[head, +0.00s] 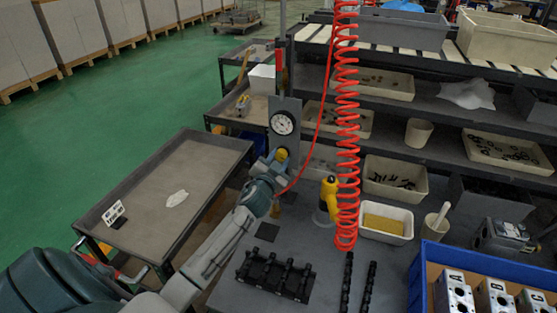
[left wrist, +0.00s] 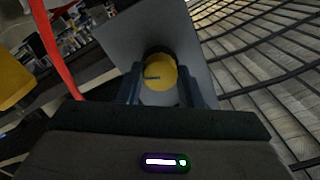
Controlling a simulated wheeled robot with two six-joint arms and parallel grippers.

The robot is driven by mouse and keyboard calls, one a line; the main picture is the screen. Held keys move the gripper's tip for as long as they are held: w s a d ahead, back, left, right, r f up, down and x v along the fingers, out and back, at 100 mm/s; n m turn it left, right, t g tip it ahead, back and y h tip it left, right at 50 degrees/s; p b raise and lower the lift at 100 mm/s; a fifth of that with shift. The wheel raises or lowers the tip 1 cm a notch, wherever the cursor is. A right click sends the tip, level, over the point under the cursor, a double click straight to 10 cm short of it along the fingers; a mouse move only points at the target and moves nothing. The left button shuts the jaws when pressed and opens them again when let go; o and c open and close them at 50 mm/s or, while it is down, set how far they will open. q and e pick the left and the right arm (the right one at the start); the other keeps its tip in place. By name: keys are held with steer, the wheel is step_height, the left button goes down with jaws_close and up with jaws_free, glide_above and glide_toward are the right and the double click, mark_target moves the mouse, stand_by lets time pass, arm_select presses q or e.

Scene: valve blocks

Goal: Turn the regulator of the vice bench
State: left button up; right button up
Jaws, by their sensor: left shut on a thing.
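The regulator is a round yellow knob (head: 282,154) on a grey upright plate (head: 285,108) at the back left of the bench, below a white-faced pressure gauge (head: 282,123). My left gripper (head: 277,160) reaches it from the front. In the left wrist view the yellow knob (left wrist: 160,76) sits between the two fingers of my left gripper (left wrist: 160,88), which are shut on it. A thin blue mark shows on the knob's face. The plate (left wrist: 140,38) stands behind it. My right gripper is not in view.
A red coiled hose (head: 347,130) hangs right of my left arm, with a yellow tool (head: 328,195) beside it. A black fixture (head: 275,275) lies on the bench. A blue crate (head: 417,285) with metal blocks is at right. A grey cart (head: 165,185) stands left.

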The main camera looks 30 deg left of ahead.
arm_select(q)
steer(key=shift+m+p, duration=0.35)
steer(key=shift+m, duration=1.95)
steer(key=o, duration=1)
steer(key=b+v, duration=0.4)
steer(key=v, duration=0.7)
steer(key=shift+w+f, duration=0.1)
